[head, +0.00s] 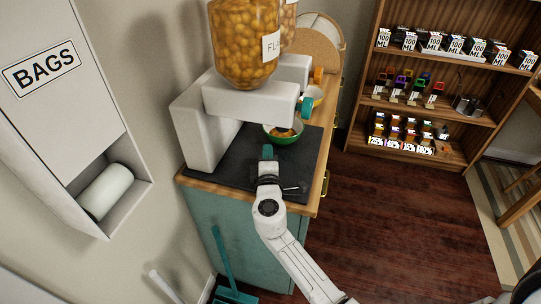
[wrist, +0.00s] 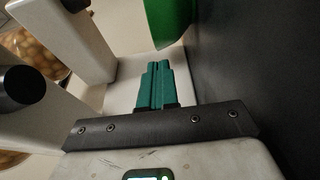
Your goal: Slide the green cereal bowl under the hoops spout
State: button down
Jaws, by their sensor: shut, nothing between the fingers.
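The green bowl (head: 289,139) stands on the dark mat (head: 222,172) by the front of the nearer dispenser, with orange-brown contents showing. Its green side also shows at the top of the wrist view (wrist: 172,20). My gripper (head: 267,152) is shut and empty, low over the mat on the near side of the bowl. Its teal fingers (wrist: 158,80) lie together in the wrist view, pointing toward the bowl; I cannot tell whether they touch it. The nearer white dispenser (head: 245,101) has a jar labelled "FL…" (head: 243,45). The other jar's label (head: 291,10) is cut off, so I cannot tell which spout is hoops.
The wooden counter edge (head: 312,195) is close on the right. Shelves of small goods (head: 415,92) stand beyond open floor.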

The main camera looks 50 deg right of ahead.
jog(key=b+v, duration=0.1)
jog(key=v, duration=0.8)
jog(key=shift+s+a, duration=0.15)
jog(key=shift+s, duration=0.1)
jog(key=c, duration=1.8)
grip_release()
jog(key=shift+c, duration=0.2)
